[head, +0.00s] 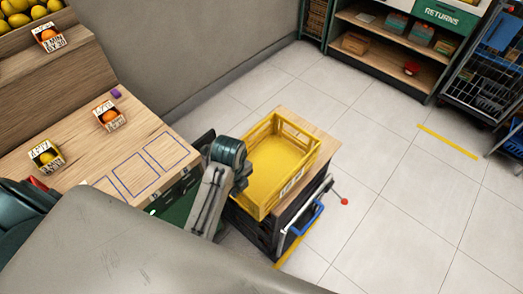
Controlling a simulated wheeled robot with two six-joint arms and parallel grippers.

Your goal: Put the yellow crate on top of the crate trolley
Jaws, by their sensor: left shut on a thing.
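The yellow crate (276,157) is open-topped and looks empty. It is over the wooden top (325,147) of a dark stand with a metal side frame and a blue part, which looks like the crate trolley (288,232). I cannot tell whether the crate rests on this top or hangs just above it. Bare wood shows along the crate's far and right sides. My left gripper (243,172) is at the crate's left side and shut on it; its fingertips are mostly hidden. My right gripper is not in view.
A wooden counter (140,130) with small orange and lemon boxes stands at the left, close to my left arm. Shelves (390,50) and a wire cart (490,70) stand at the back right. The tiled floor between is clear.

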